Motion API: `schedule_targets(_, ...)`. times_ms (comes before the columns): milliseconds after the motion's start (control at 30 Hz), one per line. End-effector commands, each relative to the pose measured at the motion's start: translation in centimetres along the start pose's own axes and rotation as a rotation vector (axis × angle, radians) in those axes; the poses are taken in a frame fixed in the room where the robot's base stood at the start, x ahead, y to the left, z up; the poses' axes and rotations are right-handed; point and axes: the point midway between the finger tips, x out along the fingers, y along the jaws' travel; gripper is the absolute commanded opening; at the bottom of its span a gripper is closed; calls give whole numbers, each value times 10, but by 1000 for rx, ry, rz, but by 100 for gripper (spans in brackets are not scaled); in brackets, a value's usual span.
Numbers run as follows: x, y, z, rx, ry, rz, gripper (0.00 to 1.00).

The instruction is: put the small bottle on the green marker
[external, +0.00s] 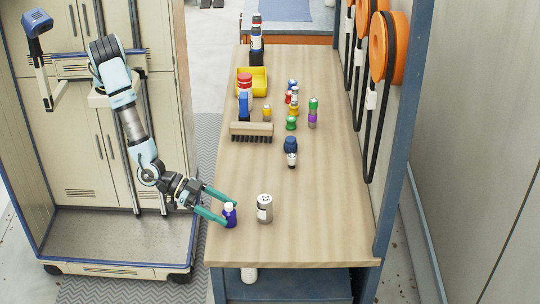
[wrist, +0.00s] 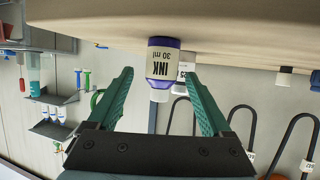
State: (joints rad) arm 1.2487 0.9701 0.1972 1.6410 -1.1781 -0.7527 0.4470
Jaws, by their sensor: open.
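The small bottle (external: 229,216) is dark blue-purple with a pale cap and stands upright near the front left edge of the table. In the wrist view, which is upside down, the small bottle (wrist: 163,62) has a label reading "INK 30 ml". My gripper (external: 231,212) is open, low over the table edge, with its green fingers on either side of the bottle. The wrist view shows a gap between the bottle and each finger. I cannot make out a flat green marker in either view.
A grey can (external: 265,208) with a white label stands just right of the bottle. A brush (external: 251,130), a yellow bin (external: 252,80) and several small containers stand farther back. The front right of the wooden table (external: 325,235) is clear. Orange reels (external: 388,47) hang at right.

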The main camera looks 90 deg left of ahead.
Motion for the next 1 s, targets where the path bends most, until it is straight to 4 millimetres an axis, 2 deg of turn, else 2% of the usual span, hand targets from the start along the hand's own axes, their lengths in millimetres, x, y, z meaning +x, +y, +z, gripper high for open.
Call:
schedule_targets(400,48,-2,0,0,0,-1,84)
schedule_targets(667,51,-2,0,-1,1,0,84)
schedule_targets(1000,51,-2,0,-1,1,0,48)
